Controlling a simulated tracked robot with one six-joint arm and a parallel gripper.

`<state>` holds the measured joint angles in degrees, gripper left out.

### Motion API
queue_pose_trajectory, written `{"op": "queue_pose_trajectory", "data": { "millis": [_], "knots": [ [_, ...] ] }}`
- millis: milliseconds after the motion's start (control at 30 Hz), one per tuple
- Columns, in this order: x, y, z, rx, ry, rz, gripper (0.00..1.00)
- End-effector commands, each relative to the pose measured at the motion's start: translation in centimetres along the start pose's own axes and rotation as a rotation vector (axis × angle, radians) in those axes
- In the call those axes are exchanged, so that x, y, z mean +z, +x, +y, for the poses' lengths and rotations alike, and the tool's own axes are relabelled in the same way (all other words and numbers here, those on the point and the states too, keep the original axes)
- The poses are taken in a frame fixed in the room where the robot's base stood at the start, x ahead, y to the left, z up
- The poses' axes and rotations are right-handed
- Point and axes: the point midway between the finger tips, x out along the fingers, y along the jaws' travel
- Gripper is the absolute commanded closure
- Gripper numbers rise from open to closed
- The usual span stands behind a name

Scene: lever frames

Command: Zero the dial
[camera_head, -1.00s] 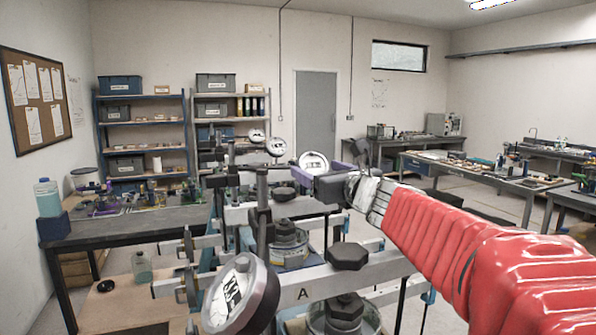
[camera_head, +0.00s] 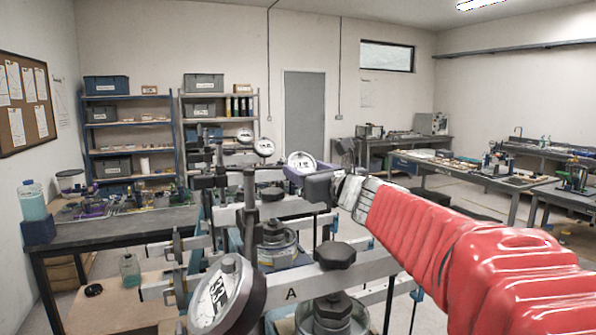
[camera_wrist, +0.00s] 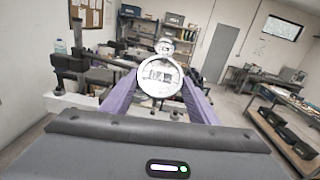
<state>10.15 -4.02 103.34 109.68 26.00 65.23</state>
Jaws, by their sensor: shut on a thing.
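Several round white-faced dials stand on a row of lever frames in the head view. The nearest dial (camera_head: 222,293) is at the front on the frame lettered A (camera_head: 292,292), with large dark figures like 33 on its tilted face. My gripper (camera_head: 303,167) is farther back, shut on another dial (camera_head: 301,160). In the wrist view this dial (camera_wrist: 160,76) sits between the purple fingers of my gripper (camera_wrist: 158,92). Its reading is too small to tell, and the exact finger contact is partly hidden.
Black knobs (camera_head: 335,255), upright posts and grey beams crowd the space around my arm. A dark bench (camera_head: 120,225) with bottles and small parts is at left. Shelves stand at the back left, and more benches (camera_head: 480,170) at right.

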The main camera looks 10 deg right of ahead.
Motion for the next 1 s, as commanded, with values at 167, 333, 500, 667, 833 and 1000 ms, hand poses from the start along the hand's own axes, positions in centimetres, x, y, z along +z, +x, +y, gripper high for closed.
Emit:
{"op": "queue_pose_trajectory", "data": {
  "millis": [167, 333, 500, 667, 833, 1000],
  "knots": [
    [0.03, 0.02, -0.13, 0.009, -0.01, -0.001, 0.68],
    [0.13, 0.05, -0.37, 0.055, -0.062, -0.003, 0.68],
    [0.14, 0.08, -0.61, 0.126, -0.136, -0.002, 0.68],
    [0.18, 0.07, -0.64, 0.179, -0.187, -0.002, 0.68],
    [0.21, 0.03, -0.63, 0.195, -0.202, -0.002, 0.68],
    [0.2, 0.02, -0.62, 0.194, -0.201, -0.002, 0.68]
  ]
}}
